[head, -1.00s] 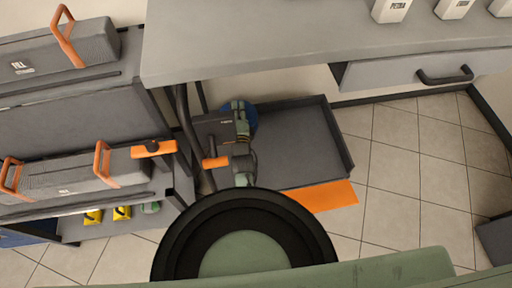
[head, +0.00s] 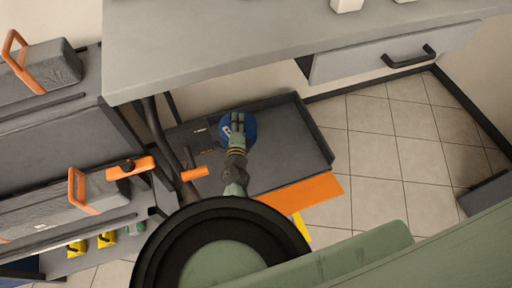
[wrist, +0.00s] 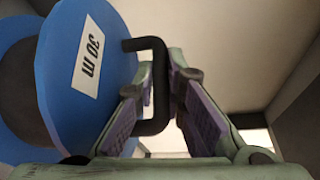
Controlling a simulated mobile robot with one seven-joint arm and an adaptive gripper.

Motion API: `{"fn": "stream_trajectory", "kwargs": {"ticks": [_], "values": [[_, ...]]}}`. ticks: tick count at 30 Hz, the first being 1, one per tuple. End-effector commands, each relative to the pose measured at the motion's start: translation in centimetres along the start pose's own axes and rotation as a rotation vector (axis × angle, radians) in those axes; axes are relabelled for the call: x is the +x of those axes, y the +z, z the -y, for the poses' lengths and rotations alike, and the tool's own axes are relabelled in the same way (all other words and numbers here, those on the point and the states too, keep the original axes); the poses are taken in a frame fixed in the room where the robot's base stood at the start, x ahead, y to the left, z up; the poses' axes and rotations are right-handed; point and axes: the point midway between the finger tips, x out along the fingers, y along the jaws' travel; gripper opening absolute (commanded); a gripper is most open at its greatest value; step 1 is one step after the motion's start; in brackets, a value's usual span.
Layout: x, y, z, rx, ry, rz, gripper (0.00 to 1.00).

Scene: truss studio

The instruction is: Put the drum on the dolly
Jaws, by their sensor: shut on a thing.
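The blue drum (head: 250,130) hangs or rests under my gripper, in front of the grey tray-like platform in the head view. In the wrist view the drum (wrist: 95,75) fills the left side, with a white "30 m" label and a black handle (wrist: 160,90). My gripper (head: 237,120) is shut on this handle, its two purple-padded fingers (wrist: 165,70) on either side. The low dark grey platform (head: 290,150) with raised edges and an orange front flap (head: 305,193) looks like the dolly. I cannot tell whether the drum touches it.
A grey worktop with a drawer (head: 370,58) overhangs the platform's back. A shelf rack (head: 50,140) with grey, orange-handled cases stands at the left. Yellow items (head: 105,240) sit on its lower shelf. Tiled floor (head: 390,160) is clear at the right, up to a dark object (head: 485,195).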

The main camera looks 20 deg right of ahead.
Motion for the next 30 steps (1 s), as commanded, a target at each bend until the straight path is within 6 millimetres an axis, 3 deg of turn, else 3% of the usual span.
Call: {"fn": "stream_trajectory", "kwargs": {"ticks": [12,24,30], "values": [[-2.6,-8.4,-1.4,0.024,-0.052,-0.248,0.00],[-2.5,-10.4,-7.0,0.025,-0.060,-0.279,0.00],[-2.3,-10.6,-8.4,0.026,-0.061,-0.279,0.00]]}}
